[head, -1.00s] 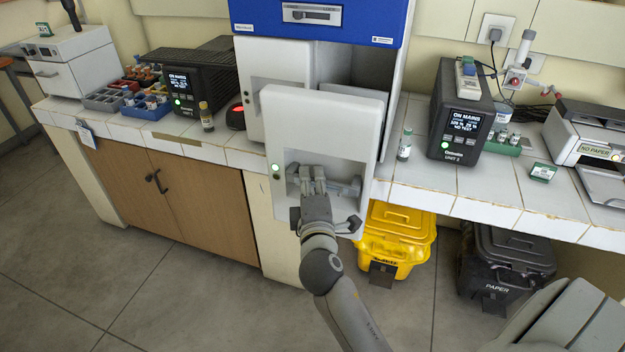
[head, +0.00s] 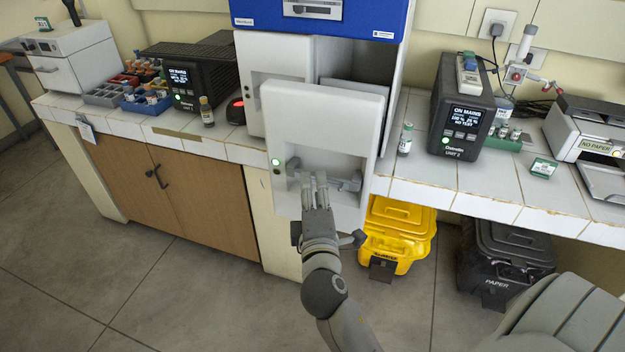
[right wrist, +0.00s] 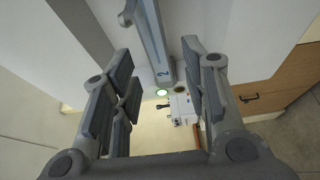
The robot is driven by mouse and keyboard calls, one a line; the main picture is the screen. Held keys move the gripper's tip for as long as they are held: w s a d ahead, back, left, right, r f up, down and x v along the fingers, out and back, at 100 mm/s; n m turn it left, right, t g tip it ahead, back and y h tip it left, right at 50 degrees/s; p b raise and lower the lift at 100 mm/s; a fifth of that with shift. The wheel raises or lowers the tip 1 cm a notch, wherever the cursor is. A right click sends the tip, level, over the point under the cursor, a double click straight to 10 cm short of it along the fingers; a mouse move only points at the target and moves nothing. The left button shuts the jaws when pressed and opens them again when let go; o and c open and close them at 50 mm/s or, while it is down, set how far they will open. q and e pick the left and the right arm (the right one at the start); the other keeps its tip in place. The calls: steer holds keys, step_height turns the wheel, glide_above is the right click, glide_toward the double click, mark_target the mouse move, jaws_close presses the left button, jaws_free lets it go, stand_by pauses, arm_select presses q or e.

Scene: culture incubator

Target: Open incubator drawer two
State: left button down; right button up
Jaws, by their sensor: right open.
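The incubator (head: 388,60) is white with a blue top. One drawer (head: 340,115) stands pulled out, its white front well forward of the neighbouring front (head: 275,62). Its grey bar handle (head: 345,184) sits in a recess, beside a green light (head: 276,162). My right gripper (head: 314,182) is open just in front of and below the handle, its fingers overlapping it in the head view. In the right wrist view the open fingers (right wrist: 157,62) are apart with nothing gripped, and the handle bar (right wrist: 149,35) with a "2" lies beyond the tips. My left gripper is out of view.
A yellow bin (head: 400,222) and a black paper bin (head: 508,250) stand under the bench right of the drawer. A vial (head: 405,140) stands on the bench close to the drawer's right side. Floor (head: 200,290) in front is clear.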

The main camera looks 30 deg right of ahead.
steer(key=shift+v, duration=1.4)
steer(key=w+a+f+g+y, duration=0.1)
steer(key=a+f+g+y, duration=0.15)
steer(key=f, duration=0.85)
steer(key=a+f+g+y, duration=0.1)
steer(key=a+f+y, duration=0.25)
steer(key=f, duration=0.65)
steer(key=s+a+f+m+g+y, duration=0.1)
steer(key=s+a+f+g, duration=0.15)
steer(key=f, duration=0.65)
steer(key=s+a+f+m+g, duration=0.1)
steer(key=s+f, duration=0.3)
steer(key=f, duration=0.5)
steer(key=s+d+f+m+g+y, duration=0.15)
steer(key=s+f+m+g, duration=0.25)
steer(key=s+f, duration=1.25)
steer(key=s+d+f+m+g, duration=0.2)
steer(key=s+f, duration=0.1)
steer(key=s, duration=0.5)
steer(key=s+d+f+m+g, duration=0.2)
steer(key=s+d+f, duration=0.1)
steer(key=s, duration=0.6)
steer(key=shift+s+f, duration=0.2)
steer(key=shift+s, duration=0.05)
